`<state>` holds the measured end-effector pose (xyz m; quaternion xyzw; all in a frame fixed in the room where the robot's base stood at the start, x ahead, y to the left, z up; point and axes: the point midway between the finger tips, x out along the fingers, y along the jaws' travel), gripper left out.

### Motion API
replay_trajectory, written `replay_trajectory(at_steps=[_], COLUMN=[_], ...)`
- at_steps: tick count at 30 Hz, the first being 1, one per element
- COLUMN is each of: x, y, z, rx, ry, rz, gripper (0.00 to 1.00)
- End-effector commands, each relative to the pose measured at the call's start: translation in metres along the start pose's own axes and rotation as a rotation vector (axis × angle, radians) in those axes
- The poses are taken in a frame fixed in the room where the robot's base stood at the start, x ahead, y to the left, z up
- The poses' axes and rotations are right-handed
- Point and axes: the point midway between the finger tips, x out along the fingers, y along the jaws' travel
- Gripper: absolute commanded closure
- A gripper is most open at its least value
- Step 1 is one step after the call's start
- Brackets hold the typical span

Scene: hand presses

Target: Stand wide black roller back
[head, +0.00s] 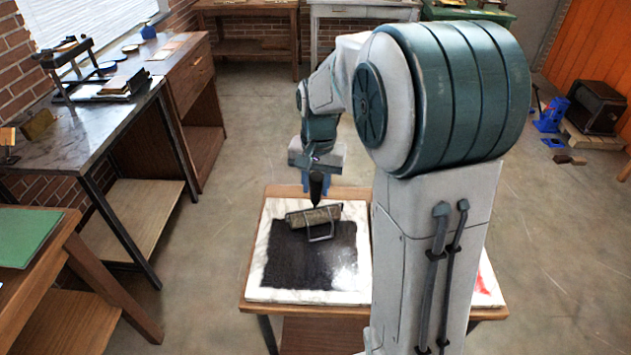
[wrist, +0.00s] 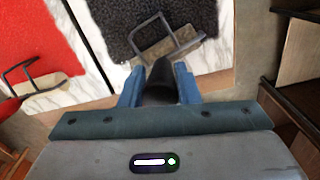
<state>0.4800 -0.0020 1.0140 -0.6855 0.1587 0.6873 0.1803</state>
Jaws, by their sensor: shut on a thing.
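The wide black roller (head: 312,216) shows its brownish cylinder and wire frame at the far part of the black ink patch on the white marble slab (head: 257,245). Its dark handle points up into my gripper (head: 316,186). In the wrist view, the blue fingers of my gripper (wrist: 160,88) are shut on the dark handle, with the roller (wrist: 149,55) and its frame beyond them over the black ink. I cannot tell whether the cylinder touches the ink. My arm hides much of the slab table's right side.
In the wrist view, a second roller (wrist: 45,86) lies beside the red ink (wrist: 30,35). The slabs sit on a wooden table (head: 262,309). A workbench (head: 95,123) with a press stands left; a green-topped table (head: 25,237) is near left. Floor between is clear.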

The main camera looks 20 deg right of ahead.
Motion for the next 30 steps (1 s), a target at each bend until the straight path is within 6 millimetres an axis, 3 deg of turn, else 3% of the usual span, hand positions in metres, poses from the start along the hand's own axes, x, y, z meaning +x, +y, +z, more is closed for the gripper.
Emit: replay_trajectory(at_steps=[21,22,24,30], x=[0.0008,0.0008,0.0008,0.001], y=[-0.0002,-0.0001,-0.0001,-0.0001], z=[0.0,0.0,0.0,0.0001], rx=[0.0,0.0,0.0,0.0], ry=[0.001,0.001,0.001,0.0], rz=[0.0,0.0,0.0,0.0], gripper=[0.91,0.62,0.45,0.45])
